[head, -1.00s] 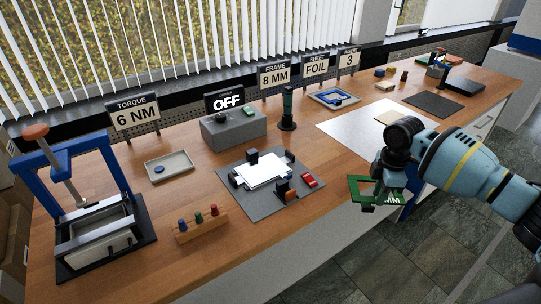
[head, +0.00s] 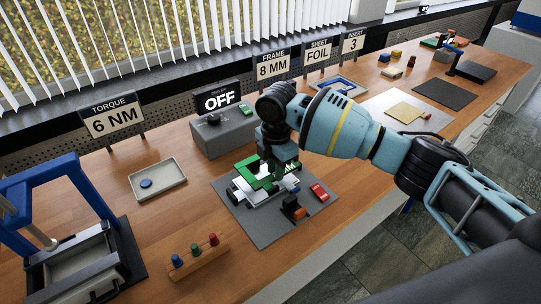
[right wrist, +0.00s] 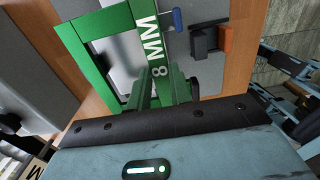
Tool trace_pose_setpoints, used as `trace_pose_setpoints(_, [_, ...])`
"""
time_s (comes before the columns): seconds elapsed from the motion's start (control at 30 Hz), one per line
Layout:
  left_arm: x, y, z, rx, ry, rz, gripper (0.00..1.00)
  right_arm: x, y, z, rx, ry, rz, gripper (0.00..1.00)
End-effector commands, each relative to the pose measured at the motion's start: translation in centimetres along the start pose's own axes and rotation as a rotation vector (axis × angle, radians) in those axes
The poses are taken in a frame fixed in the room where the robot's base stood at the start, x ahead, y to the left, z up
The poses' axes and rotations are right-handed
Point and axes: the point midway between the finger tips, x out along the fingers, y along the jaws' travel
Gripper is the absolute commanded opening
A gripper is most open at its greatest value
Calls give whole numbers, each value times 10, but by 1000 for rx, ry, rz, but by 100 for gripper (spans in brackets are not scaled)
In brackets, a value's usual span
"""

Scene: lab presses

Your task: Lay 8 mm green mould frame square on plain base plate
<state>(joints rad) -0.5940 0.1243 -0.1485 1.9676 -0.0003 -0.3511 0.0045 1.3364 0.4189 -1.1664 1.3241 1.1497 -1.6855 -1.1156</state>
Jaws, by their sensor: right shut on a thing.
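The green 8 mm mould frame (head: 246,178) is held by my right gripper (head: 274,168) over the fixture on the grey mat. The right wrist view shows the frame (right wrist: 93,73) with its "8 MM" marking, gripped by one side between the fingers (right wrist: 163,95). The pale plain base plate (head: 266,199) lies beneath it, partly hidden by the frame and gripper. A grey surface shows through the frame's opening. I cannot tell whether the frame touches the plate. My left gripper is not in view.
Black stops and an orange-and-black block (head: 294,208) stand around the plate on the grey mat (head: 270,236). A red item (head: 319,193) lies at the mat's right. A grey box reading OFF (head: 222,137) stands behind. A peg rack (head: 199,258) and blue press (head: 85,195) are left.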

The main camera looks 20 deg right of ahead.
Motion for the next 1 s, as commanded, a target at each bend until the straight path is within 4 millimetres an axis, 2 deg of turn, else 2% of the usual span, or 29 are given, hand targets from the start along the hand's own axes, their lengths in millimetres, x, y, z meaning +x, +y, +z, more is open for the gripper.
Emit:
trace_pose_setpoints(0.3, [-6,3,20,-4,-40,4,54,0,0,0,0,0,1,0])
trace_pose_setpoints(0.57, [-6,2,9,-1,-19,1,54,-4,0,0,1,-2,17,0])
trace_pose_setpoints(1.0, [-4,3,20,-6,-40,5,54,37,-1,0,0,2,11,0])
